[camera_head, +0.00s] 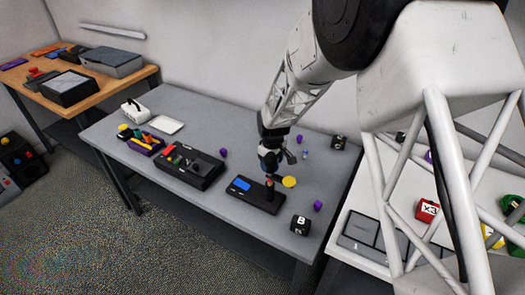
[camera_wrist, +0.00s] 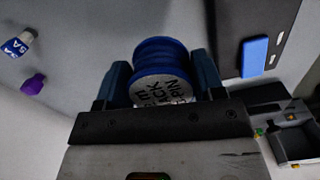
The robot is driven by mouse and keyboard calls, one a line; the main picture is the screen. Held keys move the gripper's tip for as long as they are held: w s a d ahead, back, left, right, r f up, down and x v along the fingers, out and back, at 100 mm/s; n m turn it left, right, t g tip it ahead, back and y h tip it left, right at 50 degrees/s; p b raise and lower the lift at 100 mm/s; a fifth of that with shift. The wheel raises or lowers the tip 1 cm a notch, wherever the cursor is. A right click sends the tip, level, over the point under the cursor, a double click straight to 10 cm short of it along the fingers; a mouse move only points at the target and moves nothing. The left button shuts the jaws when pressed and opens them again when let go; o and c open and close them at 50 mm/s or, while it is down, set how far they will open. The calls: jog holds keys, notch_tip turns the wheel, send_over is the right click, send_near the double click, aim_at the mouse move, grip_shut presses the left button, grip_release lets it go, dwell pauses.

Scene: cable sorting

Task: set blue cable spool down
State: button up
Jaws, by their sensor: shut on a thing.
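In the wrist view, the blue cable spool (camera_wrist: 160,55) sits between the two fingers of my gripper (camera_wrist: 160,85), with its grey lettered end towards the camera. My gripper is shut on it. In the head view, my gripper (camera_head: 269,165) is over the right part of the grey table (camera_head: 225,129), near the black device with a blue panel (camera_head: 256,194). I cannot clearly make out the spool there. The device's blue panel also shows in the wrist view (camera_wrist: 254,56), to the right of the spool. The gap under the spool cannot be judged.
A yellow disc (camera_head: 289,181) is just right of the gripper. Purple pieces (camera_head: 318,206), a black block marked B (camera_head: 300,225) and another dark block (camera_head: 338,142) lie around. A black box with coloured parts (camera_head: 190,166) is to the left.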

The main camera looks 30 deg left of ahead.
jog(key=shift+w+a, duration=0.1)
jog(key=shift+a, duration=0.05)
jog(key=w+a, duration=0.3)
jog(key=w+a+f, duration=0.1)
jog(key=w+a, duration=0.2)
jog(key=w, duration=0.1)
jog(key=w+a, duration=0.3)
jog(key=w, duration=0.1)
jog(key=shift+w+a+f, duration=0.15)
jog(key=shift+w+a, duration=0.05)
jog(key=shift+a, duration=0.15)
dwell(0.3)
jog(key=shift+w+a+f, duration=0.1)
jog(key=shift+w+a, duration=0.15)
jog(key=shift+w, duration=0.05)
jog(key=shift+f, duration=1.7)
jog(key=shift+f, duration=0.2)
jog(key=o, duration=1)
notch_tip(320, 180, up, 12)
jog(key=shift+r, duration=0.15)
